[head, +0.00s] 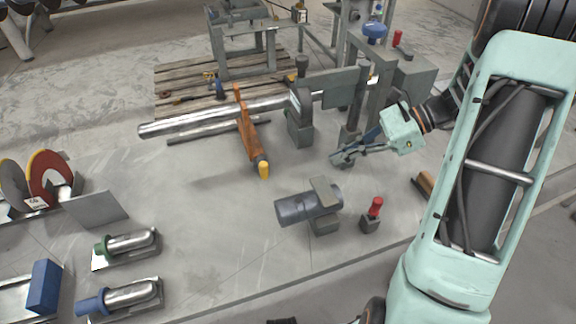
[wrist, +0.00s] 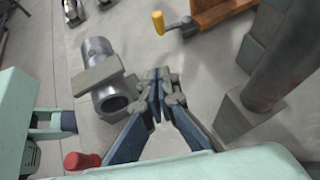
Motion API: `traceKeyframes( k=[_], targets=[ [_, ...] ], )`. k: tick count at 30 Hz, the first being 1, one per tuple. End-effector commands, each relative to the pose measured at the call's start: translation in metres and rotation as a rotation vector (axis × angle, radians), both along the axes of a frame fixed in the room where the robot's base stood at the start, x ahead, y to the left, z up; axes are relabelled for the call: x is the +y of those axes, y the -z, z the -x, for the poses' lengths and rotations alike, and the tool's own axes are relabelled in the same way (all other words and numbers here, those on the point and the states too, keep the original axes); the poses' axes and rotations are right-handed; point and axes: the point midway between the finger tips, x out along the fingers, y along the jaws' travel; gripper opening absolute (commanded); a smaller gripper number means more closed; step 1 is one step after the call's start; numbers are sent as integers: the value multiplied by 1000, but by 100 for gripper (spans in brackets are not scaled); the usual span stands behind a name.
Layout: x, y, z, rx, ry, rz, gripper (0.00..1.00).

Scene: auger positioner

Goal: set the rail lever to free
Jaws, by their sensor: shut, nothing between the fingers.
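No lever is labelled as the rail lever, so I cannot tell for certain which one it is. A yellow-tipped handle (head: 263,169) hangs from an orange bracket (head: 249,135) on a long silver tube (head: 215,119). The handle also shows at the top of the wrist view (wrist: 158,22). A red-knobbed lever (head: 376,208) stands on a small dark block near the bench front; its knob is at the lower left of the wrist view (wrist: 82,161). My gripper (head: 338,158) is shut and empty above the bench, right of the yellow handle and apart from both levers. In the wrist view its fingertips (wrist: 160,82) meet.
A grey cylinder in a clamp (head: 295,207) lies left of and below my gripper. Grey posts (wrist: 245,115) stand close on its right. A blue knob (head: 374,31) and another red knob (head: 398,38) top the rear frame.

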Motion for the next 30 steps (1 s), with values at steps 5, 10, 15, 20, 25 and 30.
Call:
traceKeyframes(
  k=[5,10,15,20,25,30],
  targets=[
    [9,-2,-6,8,20,-105,0],
    [25,4,-7,9,17,-112,0],
    [55,20,-7,11,17,-111,0],
    [86,36,-8,10,16,-110,0],
    [114,41,-10,7,17,-108,0],
    [132,40,-11,9,19,-108,0]
  ],
)
